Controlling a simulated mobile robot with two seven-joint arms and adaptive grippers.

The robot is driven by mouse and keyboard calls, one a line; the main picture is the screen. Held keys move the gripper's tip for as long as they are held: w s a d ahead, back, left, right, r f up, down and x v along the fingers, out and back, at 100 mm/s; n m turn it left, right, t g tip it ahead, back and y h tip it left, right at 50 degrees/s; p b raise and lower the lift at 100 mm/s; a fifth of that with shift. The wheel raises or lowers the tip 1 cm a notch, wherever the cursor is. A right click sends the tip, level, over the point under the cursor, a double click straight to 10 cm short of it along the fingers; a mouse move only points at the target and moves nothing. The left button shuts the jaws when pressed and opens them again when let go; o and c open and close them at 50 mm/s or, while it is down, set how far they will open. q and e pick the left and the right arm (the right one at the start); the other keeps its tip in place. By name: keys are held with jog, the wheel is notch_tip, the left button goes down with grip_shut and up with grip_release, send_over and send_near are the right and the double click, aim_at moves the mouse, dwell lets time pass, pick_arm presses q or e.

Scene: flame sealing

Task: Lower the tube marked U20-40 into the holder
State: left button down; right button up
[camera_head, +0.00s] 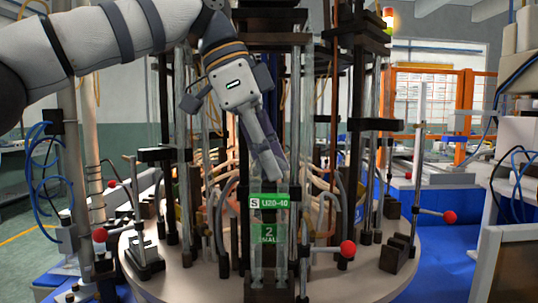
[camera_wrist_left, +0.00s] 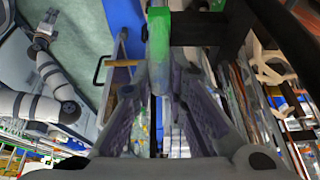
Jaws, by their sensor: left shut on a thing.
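The tube marked U20-40 (camera_head: 270,202) is clear, with a green label, and stands roughly upright at the front middle of the round machine. My left gripper (camera_head: 272,165) comes down from the upper left and is shut on the tube above its label. In the left wrist view the tube (camera_wrist_left: 160,62) shows with a green band, between the two fingers of my left gripper (camera_wrist_left: 160,85). A dark holder (camera_head: 268,294) lies below at the table's front, under a green "2 SMALL" sign (camera_head: 268,234). Whether the tube's lower end touches the holder I cannot tell. My right gripper is not in view.
Levers with red knobs stand close by, one right of the tube (camera_head: 347,248) and one further right (camera_head: 449,217). Dark posts and clear tubes crowd behind my gripper. The pale round table (camera_head: 350,290) has some bare room at its front right.

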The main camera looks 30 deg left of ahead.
pick_arm(q)
jog(key=shift+f, duration=0.25)
jog(key=c, duration=1.5)
grip_release()
jog(key=shift+r, duration=0.1)
jog(key=shift+r, duration=2.15)
jog(key=s+a, duration=0.2)
jog(key=a, duration=0.1)
jog(key=s+a, duration=0.2)
jog(key=a, duration=0.2)
jog(key=s+a+r, duration=0.1)
jog(key=s+a, duration=0.1)
jog(key=a, duration=0.1)
jog(key=shift+s+a, duration=0.3)
jog(key=shift+s, duration=0.1)
